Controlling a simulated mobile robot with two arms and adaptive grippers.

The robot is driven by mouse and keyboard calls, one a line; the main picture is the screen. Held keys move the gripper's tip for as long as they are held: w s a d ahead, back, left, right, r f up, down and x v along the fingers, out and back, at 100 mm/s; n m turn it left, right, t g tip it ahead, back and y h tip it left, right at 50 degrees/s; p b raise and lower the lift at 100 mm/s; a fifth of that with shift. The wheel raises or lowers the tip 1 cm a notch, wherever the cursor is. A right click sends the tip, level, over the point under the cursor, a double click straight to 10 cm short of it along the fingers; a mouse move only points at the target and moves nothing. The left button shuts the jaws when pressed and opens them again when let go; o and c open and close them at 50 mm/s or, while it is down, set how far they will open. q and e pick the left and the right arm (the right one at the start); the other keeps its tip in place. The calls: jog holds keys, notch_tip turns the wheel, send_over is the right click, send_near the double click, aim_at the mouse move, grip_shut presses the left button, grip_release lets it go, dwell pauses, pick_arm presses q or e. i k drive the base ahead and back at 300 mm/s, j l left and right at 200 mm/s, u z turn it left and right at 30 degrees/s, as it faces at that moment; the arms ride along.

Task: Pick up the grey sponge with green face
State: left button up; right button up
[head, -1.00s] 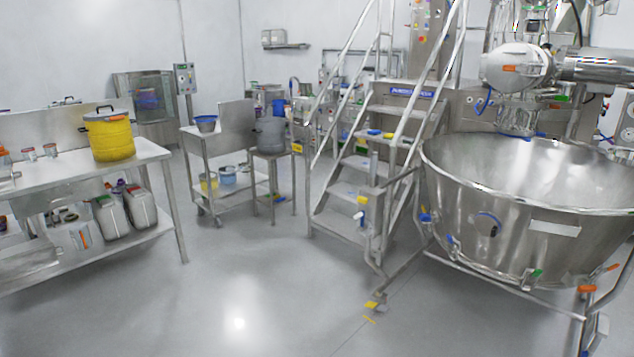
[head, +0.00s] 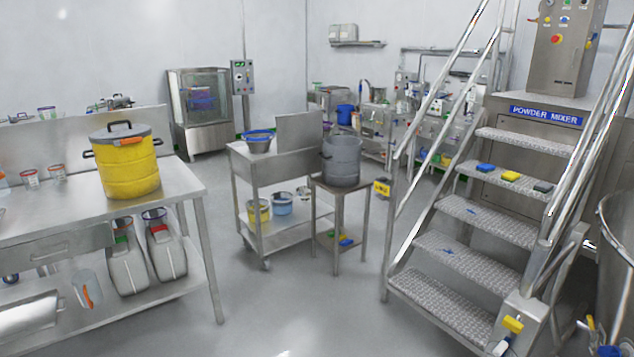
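A small dark grey-green block (head: 543,187) lies on an upper tread of the metal stairs, at the right end of a row of 3. It looks like the grey sponge with a green face, but it is too small to be sure. A yellow block (head: 510,176) and a blue block (head: 485,168) lie to its left on the same tread. Neither of my grippers shows in the head view.
The stairs (head: 470,285) with handrails stand at the right, beside the mixer bowl (head: 616,250). A steel table (head: 180,185) with a yellow drum (head: 128,168) is at the left. A cart (head: 250,176) and a stool with a grey pot (head: 341,160) stand mid-view. Open floor lies in front.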

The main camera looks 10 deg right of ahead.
aim_at(542, 186)
jog(key=i+l+z, duration=0.2)
jog(key=i, duration=0.35)
jog(key=i+j+z, duration=0.1)
jog(key=i+z, duration=0.15)
jog(key=i, duration=0.3)
jog(key=i+j+z, duration=0.2)
jog(key=i, duration=0.35)
jog(key=i+z, duration=0.25)
jog(key=i, duration=0.3)
jog(key=i+z, duration=0.3)
jog(key=z, duration=0.15)
jog(key=i+z, duration=0.3)
jog(key=z, duration=0.2)
jog(key=i+j+z, duration=0.2)
jog(key=z, duration=0.25)
jog(key=i+j+z, duration=0.25)
jog(key=z, duration=0.25)
jog(key=j, duration=0.1)
